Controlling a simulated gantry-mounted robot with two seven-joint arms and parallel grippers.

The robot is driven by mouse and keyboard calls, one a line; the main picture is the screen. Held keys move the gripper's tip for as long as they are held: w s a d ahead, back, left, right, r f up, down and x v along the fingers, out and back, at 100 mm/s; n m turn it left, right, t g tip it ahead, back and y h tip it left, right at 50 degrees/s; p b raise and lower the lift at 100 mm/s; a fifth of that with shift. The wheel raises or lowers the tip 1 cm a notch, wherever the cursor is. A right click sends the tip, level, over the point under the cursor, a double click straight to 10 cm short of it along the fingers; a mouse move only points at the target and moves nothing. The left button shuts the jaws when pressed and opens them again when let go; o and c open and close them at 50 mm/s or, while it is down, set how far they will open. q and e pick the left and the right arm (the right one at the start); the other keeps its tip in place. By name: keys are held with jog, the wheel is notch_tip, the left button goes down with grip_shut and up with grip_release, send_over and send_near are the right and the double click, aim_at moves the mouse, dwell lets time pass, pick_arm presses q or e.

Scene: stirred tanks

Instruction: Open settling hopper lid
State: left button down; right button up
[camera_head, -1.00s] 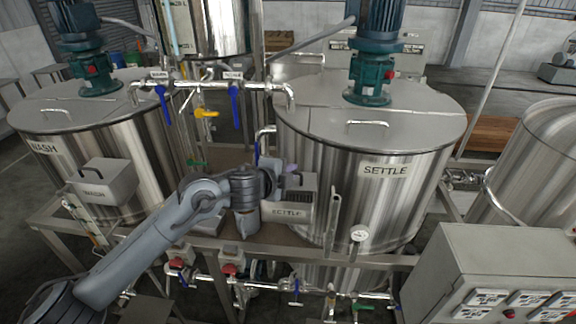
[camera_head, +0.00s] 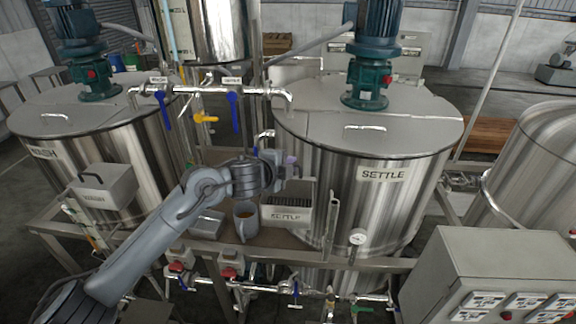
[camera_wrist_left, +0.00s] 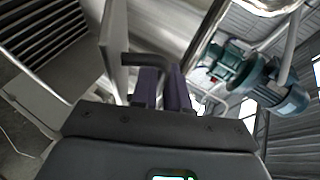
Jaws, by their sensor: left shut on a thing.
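The grey settling hopper (camera_head: 285,216), labelled SETTLE, stands in front of the SETTLE tank (camera_head: 390,205). Its top is at least partly uncovered, and a dark ribbed part shows there. My left gripper (camera_head: 290,162) is above the hopper, close to the tank wall. In the left wrist view its purple fingers (camera_wrist_left: 163,88) are shut on a dark bent handle (camera_wrist_left: 148,62). A grey plate, seemingly the raised lid (camera_wrist_left: 115,55), stands on edge beside the handle, with the ribbed hopper part (camera_wrist_left: 50,40) to its left. The wrist hides some of the lid. My right gripper is not in view.
A mug with brown contents (camera_head: 245,218) and a small metal tray (camera_head: 207,223) sit left of the hopper. Pipes with blue valve handles (camera_head: 233,110) run behind my gripper.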

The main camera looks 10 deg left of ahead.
pick_arm(q)
jog(key=c, duration=1.5)
grip_release()
jog(key=shift+s, duration=0.1)
jog(key=b+v, duration=0.2)
jog(key=v, duration=0.8)
jog(key=shift+s+a+r, duration=0.15)
jog(key=shift+s+a, duration=0.05)
